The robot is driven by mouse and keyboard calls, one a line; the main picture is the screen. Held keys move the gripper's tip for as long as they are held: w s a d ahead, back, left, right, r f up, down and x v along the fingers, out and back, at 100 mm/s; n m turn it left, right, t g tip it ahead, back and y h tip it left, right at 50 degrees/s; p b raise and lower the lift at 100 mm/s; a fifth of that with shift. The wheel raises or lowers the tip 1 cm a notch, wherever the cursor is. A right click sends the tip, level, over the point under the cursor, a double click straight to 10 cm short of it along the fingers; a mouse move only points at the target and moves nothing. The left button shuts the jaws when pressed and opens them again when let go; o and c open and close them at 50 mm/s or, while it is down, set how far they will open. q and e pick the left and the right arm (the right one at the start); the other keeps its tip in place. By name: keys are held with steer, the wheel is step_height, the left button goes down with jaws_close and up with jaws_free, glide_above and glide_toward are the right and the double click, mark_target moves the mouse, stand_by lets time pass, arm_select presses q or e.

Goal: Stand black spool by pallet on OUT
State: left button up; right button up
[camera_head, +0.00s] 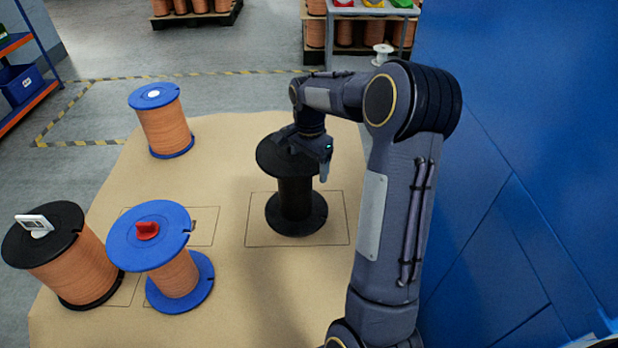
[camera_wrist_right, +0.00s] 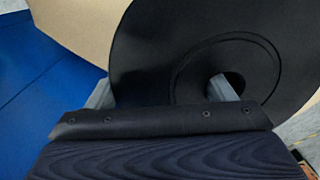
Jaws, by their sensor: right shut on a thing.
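The all-black spool (camera_head: 295,197) is upright, with its lower flange over an outlined rectangle (camera_head: 337,238) on the tan sheet. I cannot tell whether it touches the sheet. My right gripper (camera_head: 310,150) is shut on the rim of its top flange. In the right wrist view, one finger is outside the edge of the black flange (camera_wrist_right: 165,60) and the other is in its centre hole. No OUT lettering is readable. A pallet (camera_head: 195,18) with copper spools is at the back left, another at the back centre. My left gripper is not in view.
A blue-flanged copper spool (camera_head: 165,125) stands at the sheet's back left. A black-flanged copper spool (camera_head: 70,262) with a white tag and a blue-flanged one (camera_head: 170,262) with a red piece stand front left. A blue wall (camera_head: 520,150) borders the right side.

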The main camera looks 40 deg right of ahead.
mark_target(295, 184)
step_height(295, 184, down, 6)
steer(key=w+d+b, duration=0.1)
steer(key=w, duration=0.1)
steer(key=shift+d, duration=0.4)
steer(key=shift+w, duration=0.1)
steer(key=shift+f+b, duration=0.15)
steer(key=shift+b, duration=0.15)
steer(key=o, duration=2)
steer(key=shift+o, duration=0.2)
